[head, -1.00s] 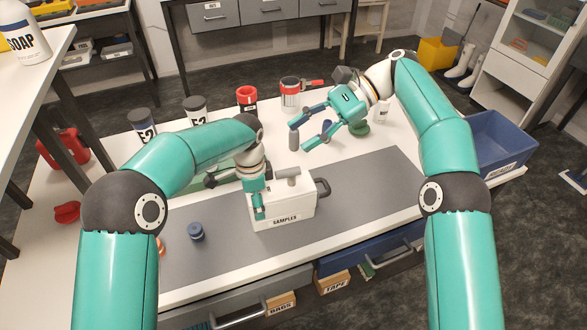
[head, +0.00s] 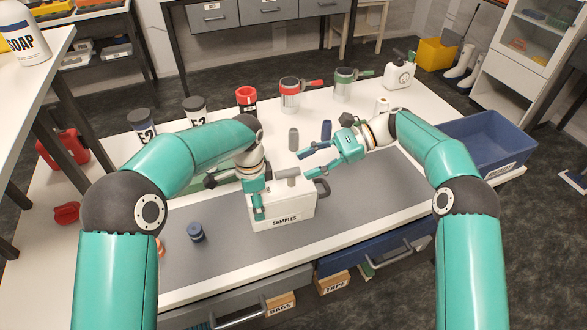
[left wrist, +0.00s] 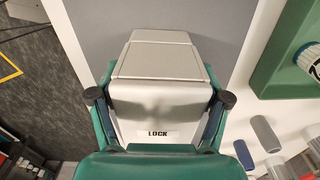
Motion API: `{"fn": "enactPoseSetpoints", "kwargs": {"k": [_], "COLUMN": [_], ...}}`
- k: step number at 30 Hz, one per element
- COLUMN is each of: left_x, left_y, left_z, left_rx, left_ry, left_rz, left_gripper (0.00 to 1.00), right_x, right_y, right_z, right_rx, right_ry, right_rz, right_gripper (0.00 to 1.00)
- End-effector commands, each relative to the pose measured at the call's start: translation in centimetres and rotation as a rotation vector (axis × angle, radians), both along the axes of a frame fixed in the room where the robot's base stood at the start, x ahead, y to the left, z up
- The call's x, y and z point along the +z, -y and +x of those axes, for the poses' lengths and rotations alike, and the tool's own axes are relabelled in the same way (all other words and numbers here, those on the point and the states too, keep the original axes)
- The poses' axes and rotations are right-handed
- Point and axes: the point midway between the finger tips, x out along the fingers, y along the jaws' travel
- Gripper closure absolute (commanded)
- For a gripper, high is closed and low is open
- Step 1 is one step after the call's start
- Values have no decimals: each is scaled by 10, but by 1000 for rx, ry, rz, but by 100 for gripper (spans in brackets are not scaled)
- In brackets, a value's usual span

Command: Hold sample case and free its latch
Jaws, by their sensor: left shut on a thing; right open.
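The white sample case (head: 290,213), labelled SAMPLES, stands on the grey mat, with a dark handle (head: 323,188) at its right end and a grey bar-shaped piece (head: 287,173) on top. My left gripper (head: 257,197) is shut on the case's left part. In the left wrist view its fingers (left wrist: 160,98) sit on both sides of the pale case (left wrist: 155,105), by a LOCK label. My right gripper (head: 306,164) is open and empty, its fingers pointing left, just behind and above the case's right end. I cannot tell which part is the latch.
A grey cylinder (head: 293,138) and a blue one (head: 326,130) stand behind the right gripper. A dark blue knob-like piece (head: 196,232) lies on the mat at left. Red- and green-topped cans line the back. The mat right of the case (head: 380,185) is clear.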

Motion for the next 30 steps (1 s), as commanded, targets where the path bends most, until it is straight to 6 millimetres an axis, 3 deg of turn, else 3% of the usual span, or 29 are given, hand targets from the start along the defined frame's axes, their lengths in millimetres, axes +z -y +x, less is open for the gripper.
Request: {"fn": "enactPoseSetpoints", "kwargs": {"k": [3, 9, 20, 28, 30], "left_x": [0, 0, 0, 0, 0], "left_y": [0, 0, 0, 0, 0], "left_z": [0, 0, 0, 0, 0], "left_rx": [1, 1, 1, 1, 0], "left_ry": [0, 1, 1, 0, 0], "left_rz": [0, 0, 0, 0, 0], "left_gripper": [75, 75, 75, 75, 75], "right_x": [-7, -15, -16, -16, -16], "right_y": [-19, -37, -41, -41, -41], "right_z": [-4, -6, -6, -6, -6], "right_rx": [2, 2, 0, 0, -1], "right_ry": [-1, 2, 2, 2, 3], "right_rz": [0, 0, 0, 1, 0], "right_gripper": [52, 52, 52, 98, 100]}}
